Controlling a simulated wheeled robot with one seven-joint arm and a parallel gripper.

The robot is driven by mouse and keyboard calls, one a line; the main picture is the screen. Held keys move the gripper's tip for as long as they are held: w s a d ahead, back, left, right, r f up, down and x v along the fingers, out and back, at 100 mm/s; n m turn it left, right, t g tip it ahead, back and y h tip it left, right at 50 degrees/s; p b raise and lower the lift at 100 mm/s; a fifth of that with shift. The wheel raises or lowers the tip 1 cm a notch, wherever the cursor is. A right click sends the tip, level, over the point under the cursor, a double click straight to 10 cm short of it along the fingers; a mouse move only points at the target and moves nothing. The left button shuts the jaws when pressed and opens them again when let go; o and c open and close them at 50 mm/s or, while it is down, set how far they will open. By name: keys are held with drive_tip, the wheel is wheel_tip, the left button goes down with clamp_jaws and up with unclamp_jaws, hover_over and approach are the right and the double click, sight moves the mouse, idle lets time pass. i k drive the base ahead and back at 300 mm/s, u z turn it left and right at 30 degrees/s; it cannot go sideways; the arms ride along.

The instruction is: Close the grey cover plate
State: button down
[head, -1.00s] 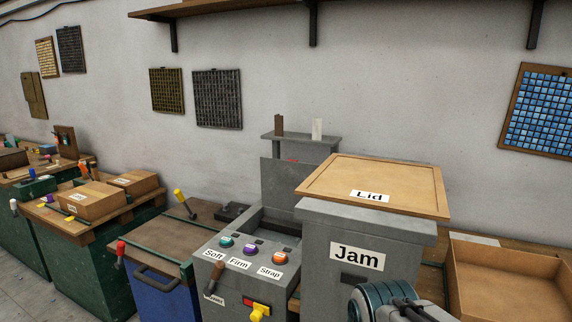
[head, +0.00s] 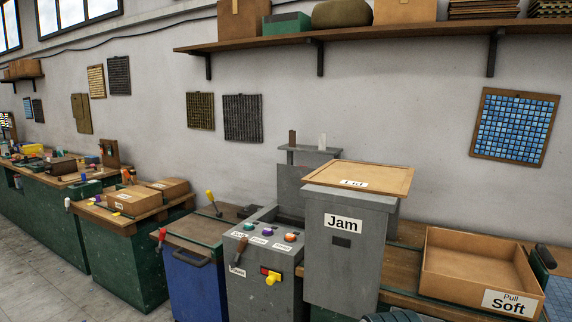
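A grey plate (head: 291,188) stands upright at the back of the grey machine (head: 262,297), behind its open top recess. It looks like the cover plate and stands raised, not lying over the recess. The machine's sloped panel carries teal, purple and orange buttons, with labels too small to read well now. Below them are a brown-handled lever (head: 240,256) and a yellow knob (head: 271,276). My gripper's fingers are not in view; only a dark teal piece of my arm shows at the bottom edge.
A tall grey box labelled Jam (head: 343,262), topped by a wooden lid (head: 378,173), stands right of the machine. A blue bin (head: 192,289) stands to its left. An open tray labelled Soft (head: 466,283) is at right. A shelf (head: 350,43) runs above.

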sight(288, 177)
drive_tip(key=u, duration=0.8)
drive_tip(key=i, duration=1.05)
drive_tip(key=u, duration=0.5)
drive_tip(key=i, duration=1.15)
drive_tip(key=z, duration=1.15)
drive_tip(key=i, duration=0.75)
drive_tip(key=z, duration=0.7)
